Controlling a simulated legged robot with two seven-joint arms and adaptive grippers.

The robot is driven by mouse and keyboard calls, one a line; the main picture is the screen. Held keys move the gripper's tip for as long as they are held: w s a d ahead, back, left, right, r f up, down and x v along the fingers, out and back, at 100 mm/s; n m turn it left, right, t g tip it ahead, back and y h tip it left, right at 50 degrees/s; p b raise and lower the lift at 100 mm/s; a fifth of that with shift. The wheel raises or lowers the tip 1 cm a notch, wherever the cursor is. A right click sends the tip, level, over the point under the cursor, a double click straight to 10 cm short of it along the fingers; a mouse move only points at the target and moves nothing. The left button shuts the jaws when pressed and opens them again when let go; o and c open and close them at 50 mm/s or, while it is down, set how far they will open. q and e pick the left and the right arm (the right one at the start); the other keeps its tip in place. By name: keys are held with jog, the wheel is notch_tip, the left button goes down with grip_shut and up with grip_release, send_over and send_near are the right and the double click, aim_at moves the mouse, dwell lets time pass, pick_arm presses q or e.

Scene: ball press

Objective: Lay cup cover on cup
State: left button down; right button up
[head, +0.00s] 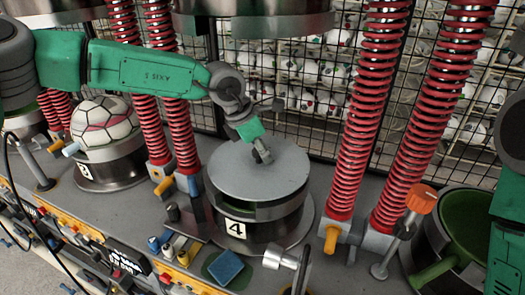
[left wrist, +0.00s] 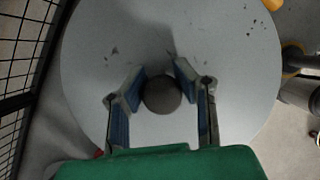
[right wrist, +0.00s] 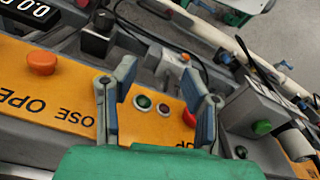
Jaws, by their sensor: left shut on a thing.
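The cup cover (head: 260,178) is a flat grey disc over the cup (head: 245,230) marked 4. Green shows in a gap between the disc and the cup's rim at the front left, so I cannot tell if the cover is fully seated. My left gripper (head: 261,153) is shut on the cover's round knob. In the left wrist view the knob (left wrist: 162,95) sits between the blue-padded fingers, and the cover (left wrist: 230,60) fills most of the picture. My right gripper (right wrist: 155,80) is open and empty above a control panel; only its arm shows at the head view's right edge.
Red springs (head: 365,110) stand on both sides of the cup. A soccer ball (head: 104,122) sits in a cup at the left. An open green cup (head: 465,225) is at the right. A wire mesh fence (head: 330,150) stands behind. A blue block (head: 225,265) lies in front.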

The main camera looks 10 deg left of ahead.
pick_arm(q)
jog(key=shift+a+f, duration=0.15)
jog(key=shift+f, duration=0.45)
jog(key=c, duration=1.2)
grip_release()
jog(key=shift+f, duration=0.15)
